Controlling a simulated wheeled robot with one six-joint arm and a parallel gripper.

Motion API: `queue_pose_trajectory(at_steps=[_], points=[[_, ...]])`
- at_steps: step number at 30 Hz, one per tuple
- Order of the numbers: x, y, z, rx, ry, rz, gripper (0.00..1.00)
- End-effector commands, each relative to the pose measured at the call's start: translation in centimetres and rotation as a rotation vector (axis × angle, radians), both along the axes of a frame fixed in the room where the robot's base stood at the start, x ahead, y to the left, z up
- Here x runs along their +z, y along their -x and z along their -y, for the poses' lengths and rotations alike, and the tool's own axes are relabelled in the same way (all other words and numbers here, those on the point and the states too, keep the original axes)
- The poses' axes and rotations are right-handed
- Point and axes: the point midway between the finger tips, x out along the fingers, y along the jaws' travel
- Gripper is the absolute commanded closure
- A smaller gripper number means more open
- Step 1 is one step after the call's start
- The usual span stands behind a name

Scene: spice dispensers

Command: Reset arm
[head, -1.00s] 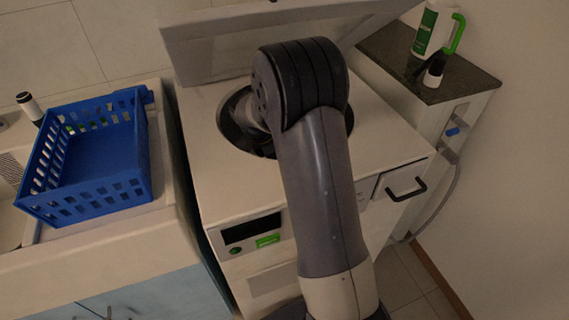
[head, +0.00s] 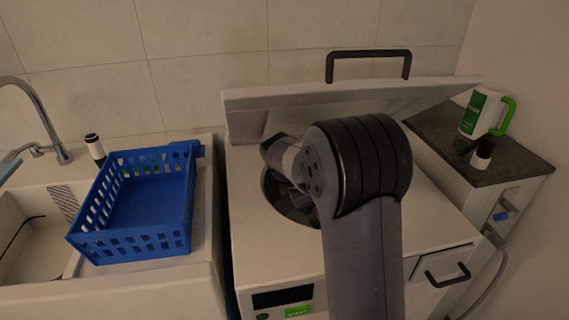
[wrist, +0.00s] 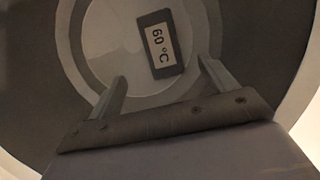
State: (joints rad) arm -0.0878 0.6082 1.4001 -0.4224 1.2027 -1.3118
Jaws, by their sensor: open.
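My gripper (wrist: 162,78) shows in the wrist view with its two fingers apart and nothing between them. Beyond the fingers is a round grey surface with rings and a dark label (wrist: 163,45) reading "60 °C". In the head view my arm reaches over the white top-loading washing machine (head: 440,215), whose lid (head: 290,105) stands raised. My wrist is above the round dark opening (head: 275,190). The fingers are hidden behind my arm in that view.
A blue basket (head: 135,240) stands on the counter at left, beside the sink (head: 35,250) and a dark bottle (head: 96,150). At right, a dark-topped stand (head: 520,160) holds a white-green jug (head: 478,112) and a small black-and-white bottle (head: 483,155).

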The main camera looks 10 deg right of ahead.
Motion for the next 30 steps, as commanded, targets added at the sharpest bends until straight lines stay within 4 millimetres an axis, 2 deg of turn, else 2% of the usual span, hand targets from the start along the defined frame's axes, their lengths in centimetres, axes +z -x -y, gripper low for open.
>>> queue_pose_trajectory(at_steps=[15,21,25,30], points=[[-8.7,0.1,3.6,-0.002,0.001,-0.004,0.2],[-11.3,0.1,4.5,-0.001,0.0,-0.002,0.2],[-12.1,0.0,4.5,0.001,0.0,0.0,0.2],[-11.4,0.0,4.5,0.0,0.0,0.0,0.2]])
